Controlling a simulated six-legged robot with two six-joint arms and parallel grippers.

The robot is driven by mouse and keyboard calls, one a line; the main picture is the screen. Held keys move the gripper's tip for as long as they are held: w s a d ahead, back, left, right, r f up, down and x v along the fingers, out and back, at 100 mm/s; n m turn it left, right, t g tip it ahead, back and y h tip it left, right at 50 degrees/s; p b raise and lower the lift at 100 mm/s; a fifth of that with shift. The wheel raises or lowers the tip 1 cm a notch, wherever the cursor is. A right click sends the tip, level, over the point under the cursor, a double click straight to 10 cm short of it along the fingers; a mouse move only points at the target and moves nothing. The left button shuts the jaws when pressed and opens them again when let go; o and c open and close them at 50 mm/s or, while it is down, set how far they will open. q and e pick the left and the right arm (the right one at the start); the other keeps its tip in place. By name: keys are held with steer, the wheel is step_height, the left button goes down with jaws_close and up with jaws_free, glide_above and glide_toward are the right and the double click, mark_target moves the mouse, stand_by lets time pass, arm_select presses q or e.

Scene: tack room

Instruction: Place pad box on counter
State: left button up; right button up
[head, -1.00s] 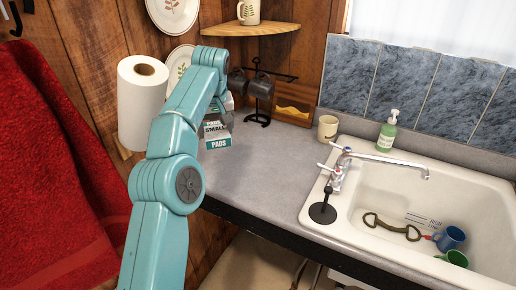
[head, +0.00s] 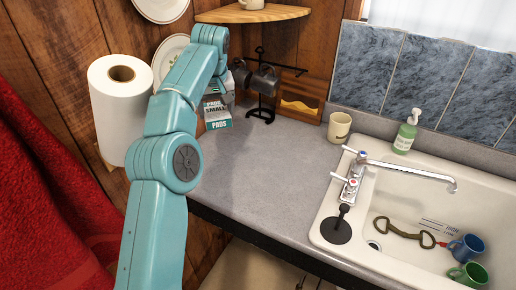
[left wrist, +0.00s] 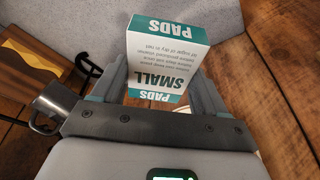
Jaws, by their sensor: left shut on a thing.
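The pad box (head: 217,115) is a small white and teal carton marked SMALL PADS. In the head view it is at the back left of the grey counter (head: 262,177), partly behind my left arm. In the left wrist view the pad box (left wrist: 164,60) sits between the two fingers of my left gripper (left wrist: 160,82), which is shut on it. The counter surface lies behind the box there. I cannot tell whether the box's base touches the counter. My right gripper is in neither view.
A black mug stand (head: 263,95) with dark mugs is close right of the box. A beige mug (head: 339,127), soap bottle (head: 406,132) and sink (head: 400,195) are right. The middle counter is clear.

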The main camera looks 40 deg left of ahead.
arm_select(q)
steer(key=f+b, duration=0.1)
steer(key=f, duration=0.4)
steer(key=f+b, duration=0.2)
steer(key=f, duration=0.3)
steer(key=s+f+b, duration=0.1)
steer(key=f+b, duration=0.1)
steer(key=f, duration=0.2)
steer(key=shift+s+d+f, duration=0.1)
steer(key=shift+d+f, duration=0.05)
steer(key=shift+f, duration=0.25)
steer(key=x, duration=0.2)
steer(key=d+x, duration=0.1)
steer(key=x, duration=0.1)
steer(key=shift+a+f, duration=0.1)
steer(key=shift+f, duration=0.3)
steer(key=shift+s+f, duration=0.1)
steer(key=shift+s, duration=0.15)
steer(key=shift+w+f, duration=0.1)
steer(key=shift+w, duration=0.05)
steer(key=o, duration=0.7)
steer(key=shift+f, duration=0.1)
steer(key=o, duration=0.4)
steer(key=shift+o, duration=0.2)
